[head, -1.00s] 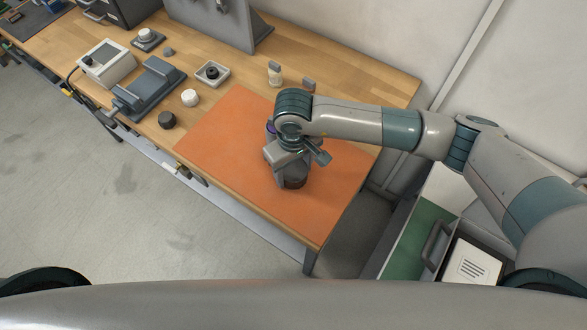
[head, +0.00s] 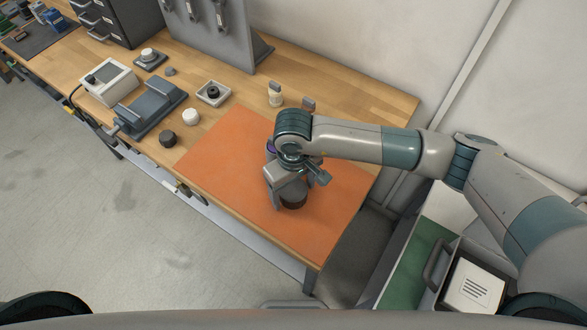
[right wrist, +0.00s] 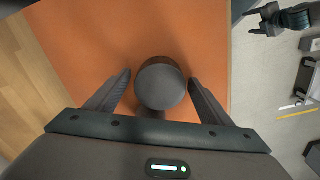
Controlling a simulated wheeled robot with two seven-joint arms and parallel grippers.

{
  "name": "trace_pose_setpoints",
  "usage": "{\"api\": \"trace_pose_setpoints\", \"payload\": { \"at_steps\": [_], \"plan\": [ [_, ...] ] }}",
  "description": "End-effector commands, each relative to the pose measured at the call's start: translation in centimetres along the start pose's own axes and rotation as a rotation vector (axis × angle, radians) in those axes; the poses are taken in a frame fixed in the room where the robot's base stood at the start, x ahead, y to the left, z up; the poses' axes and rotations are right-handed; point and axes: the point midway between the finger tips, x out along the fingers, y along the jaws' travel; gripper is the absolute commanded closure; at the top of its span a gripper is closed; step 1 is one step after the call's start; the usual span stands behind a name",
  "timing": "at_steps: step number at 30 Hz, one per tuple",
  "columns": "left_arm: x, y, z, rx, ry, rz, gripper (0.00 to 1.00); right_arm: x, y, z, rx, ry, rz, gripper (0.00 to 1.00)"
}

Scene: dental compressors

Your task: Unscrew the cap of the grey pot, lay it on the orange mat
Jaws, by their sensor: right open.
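The grey pot (head: 293,201) stands on the orange mat (head: 225,150), partly covered by my right gripper (head: 291,186) in the head view. In the right wrist view the pot's round dark grey top (right wrist: 160,84) lies between the two fingers of my right gripper (right wrist: 159,84). The fingers are open, with a gap on each side of the top. I cannot make out the seam between cap and pot. A dark, teal-ringed shape that looks like my left gripper (right wrist: 270,20) shows small at the wrist view's upper right. It is outside the head view.
Left of the mat are a black knob-like piece (head: 167,138), a white one (head: 190,117) and a grey vise-like fixture (head: 150,107). Behind it are a small square tray (head: 213,93) and a cream bottle (head: 275,96). Most of the mat's left part is bare.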

Motion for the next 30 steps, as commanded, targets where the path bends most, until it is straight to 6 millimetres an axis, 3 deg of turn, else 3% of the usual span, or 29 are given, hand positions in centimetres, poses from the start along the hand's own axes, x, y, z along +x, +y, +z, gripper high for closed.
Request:
{"api": "trace_pose_setpoints", "payload": {
  "at_steps": [21,30],
  "plan": [
    [5.5,0.1,0.5,0.000,0.000,0.000,0.35,-10.3,0.0,-0.1,-0.002,0.005,0.001,0.26],
    [5.8,0.1,0.5,0.000,0.000,0.000,0.35,-11.8,0.0,0.0,-0.001,0.002,0.000,0.26]
  ]
}}
